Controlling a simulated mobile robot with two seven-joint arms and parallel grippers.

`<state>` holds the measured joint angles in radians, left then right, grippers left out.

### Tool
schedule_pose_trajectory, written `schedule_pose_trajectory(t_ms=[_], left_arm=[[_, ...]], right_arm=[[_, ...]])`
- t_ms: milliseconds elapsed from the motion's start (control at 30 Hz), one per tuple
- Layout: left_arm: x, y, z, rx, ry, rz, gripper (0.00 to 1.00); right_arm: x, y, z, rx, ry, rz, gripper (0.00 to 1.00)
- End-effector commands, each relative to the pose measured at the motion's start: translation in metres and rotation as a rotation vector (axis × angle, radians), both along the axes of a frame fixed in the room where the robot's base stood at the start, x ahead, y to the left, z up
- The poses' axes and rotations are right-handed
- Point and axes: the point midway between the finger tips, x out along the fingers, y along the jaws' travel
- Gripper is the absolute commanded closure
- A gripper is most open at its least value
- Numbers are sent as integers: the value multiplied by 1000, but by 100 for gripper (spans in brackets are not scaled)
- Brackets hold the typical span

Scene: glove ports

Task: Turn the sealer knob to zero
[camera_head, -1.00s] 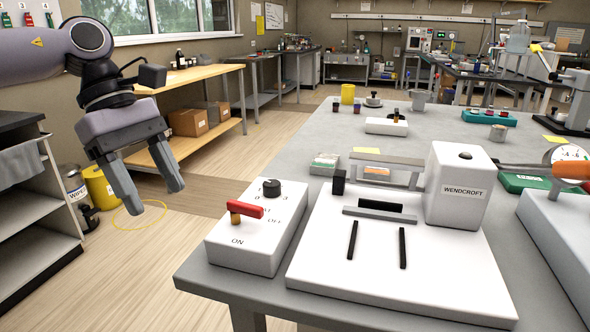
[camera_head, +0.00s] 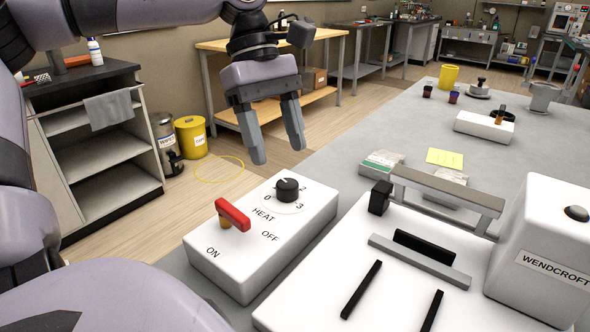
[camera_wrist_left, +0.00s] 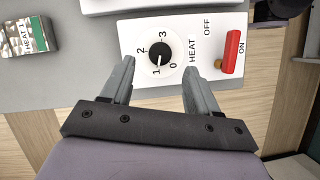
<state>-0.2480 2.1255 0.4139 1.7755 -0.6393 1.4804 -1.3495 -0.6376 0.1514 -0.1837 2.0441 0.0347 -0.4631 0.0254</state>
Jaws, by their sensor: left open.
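The black sealer knob (camera_head: 287,190) sits on a white control box (camera_head: 200,262) beside the sealer, on a dial numbered 0 to 3. The knob also shows in the left wrist view (camera_wrist_left: 160,53), where its white mark appears to point toward 1. A red lever switch (camera_head: 233,215) stands between ON and OFF on the same box. My left gripper (camera_head: 278,154) is open and empty, above and just behind the knob, pointing down. In the left wrist view its fingers (camera_wrist_left: 159,66) stand apart on either side of the dial. My right gripper is not in view.
The white sealer (camera_head: 330,312) with its raised bar (camera_head: 448,188) and WENDCROFT housing (camera_head: 545,250) stands right of the control box. A small labelled box (camera_head: 382,162) and a yellow note (camera_head: 445,158) lie behind on the grey table.

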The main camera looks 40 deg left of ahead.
Motion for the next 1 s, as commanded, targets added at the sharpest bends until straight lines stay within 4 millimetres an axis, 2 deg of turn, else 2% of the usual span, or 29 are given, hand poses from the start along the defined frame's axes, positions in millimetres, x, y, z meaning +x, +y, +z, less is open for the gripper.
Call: schedule_pose_trajectory(t_ms=[100,300,667,700,767,800,867,1000], left_arm=[[-2,-8,-21,1,4,-2,40],[-3,-17,-44,0,3,-1,40],[-3,-20,-50,0,0,1,40],[-3,-20,-50,0,0,1,46],[-3,-20,-50,0,0,1,66],[-3,-20,-50,0,0,1,79],[-3,-20,-50,0,0,1,95],[-3,-20,-50,0,1,2,95]], right_arm=[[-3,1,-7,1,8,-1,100],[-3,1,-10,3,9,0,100],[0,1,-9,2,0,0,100],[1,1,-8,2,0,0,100],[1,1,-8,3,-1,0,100],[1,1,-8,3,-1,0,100],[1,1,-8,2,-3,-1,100],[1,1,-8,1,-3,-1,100]])
